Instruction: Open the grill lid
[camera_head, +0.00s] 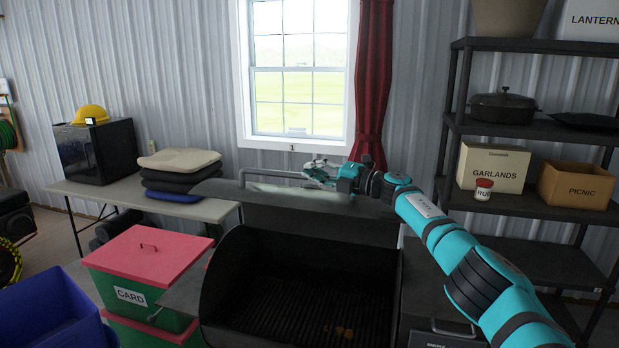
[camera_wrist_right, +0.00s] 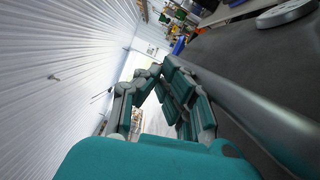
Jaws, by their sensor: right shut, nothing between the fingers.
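The lid's grey bar handle (camera_head: 256,172) is at the top rear. My right gripper (camera_head: 318,172) is at the lid's top edge beside the handle, its fingers shut and empty. In the right wrist view the fingers (camera_wrist_right: 162,70) come together next to a grey bar (camera_wrist_right: 245,112) and the dark lid surface (camera_wrist_right: 245,60). I cannot tell whether they touch. My left gripper is not in view.
A folding table (camera_head: 190,207) with stacked cushions (camera_head: 180,165) is at left. A red-lidded CARD box (camera_head: 148,255) and a blue bin (camera_head: 55,310) stand front left. A dark shelf (camera_head: 540,130) is at right. The wall and window (camera_head: 297,75) are close behind the lid.

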